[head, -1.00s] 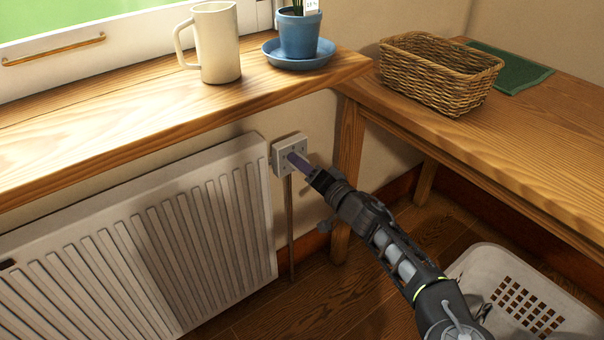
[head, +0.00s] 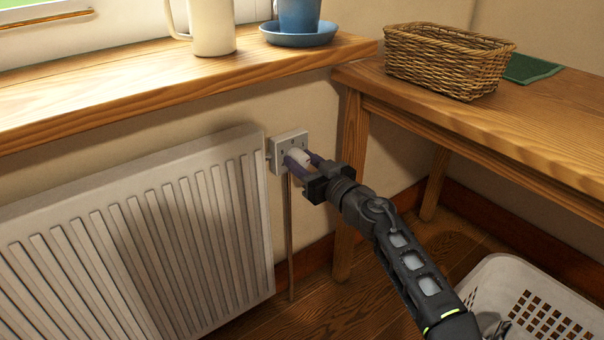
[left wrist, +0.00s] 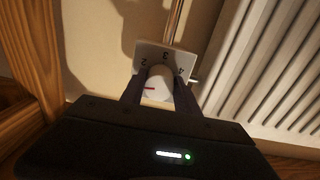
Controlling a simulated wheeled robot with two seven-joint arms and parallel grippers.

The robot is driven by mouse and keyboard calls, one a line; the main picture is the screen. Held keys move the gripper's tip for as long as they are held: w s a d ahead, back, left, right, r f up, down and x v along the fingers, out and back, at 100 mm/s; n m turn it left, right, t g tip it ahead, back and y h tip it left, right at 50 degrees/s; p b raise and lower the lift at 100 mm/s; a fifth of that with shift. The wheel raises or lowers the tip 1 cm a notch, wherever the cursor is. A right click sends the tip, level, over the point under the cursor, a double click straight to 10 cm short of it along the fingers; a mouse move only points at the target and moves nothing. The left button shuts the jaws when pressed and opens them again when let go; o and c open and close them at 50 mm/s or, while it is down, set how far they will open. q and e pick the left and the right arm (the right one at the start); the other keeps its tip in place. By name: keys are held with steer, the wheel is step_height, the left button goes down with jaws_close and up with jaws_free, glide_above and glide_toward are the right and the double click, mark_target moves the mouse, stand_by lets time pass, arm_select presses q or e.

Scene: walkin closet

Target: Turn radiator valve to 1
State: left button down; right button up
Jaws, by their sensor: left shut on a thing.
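The radiator valve is a white knob (head: 299,156) on a pale square plate (head: 290,138) on the wall beside the radiator's upper right corner. My left gripper (head: 301,162) is shut on the knob, one finger on each side. In the left wrist view the knob (left wrist: 158,86) sits between the fingers of my left gripper (left wrist: 158,92). A red mark on it points left in that picture. The plate (left wrist: 150,51) shows 2, 3 and 4; no 1 is visible. My right gripper is not in view.
The white radiator (head: 130,240) stands left of the valve, under a wooden sill (head: 130,85) with a mug (head: 211,25) and blue pot (head: 299,15). A wooden table (head: 480,125) with a wicker basket (head: 445,62) is at right. A laundry basket (head: 535,300) stands on the floor.

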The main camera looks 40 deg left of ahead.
arm_select(q)
steer(key=shift+f+n+b, duration=0.2)
steer(key=shift+n+b, duration=0.25)
steer(key=shift+n, duration=0.45)
steer(key=shift+r+n+b, duration=0.1)
steer(key=shift+n+b, duration=0.2)
steer(key=shift+n, duration=0.8)
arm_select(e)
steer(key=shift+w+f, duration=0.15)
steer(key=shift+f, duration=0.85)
arm_select(q)
steer(key=c, duration=0.9)
jaws_free()
steer(key=shift+r, duration=0.1)
steer(key=p+v, duration=0.2)
steer(key=v, duration=0.5)
steer(key=shift+s+d, duration=0.15)
steer(key=shift+d, duration=0.25)
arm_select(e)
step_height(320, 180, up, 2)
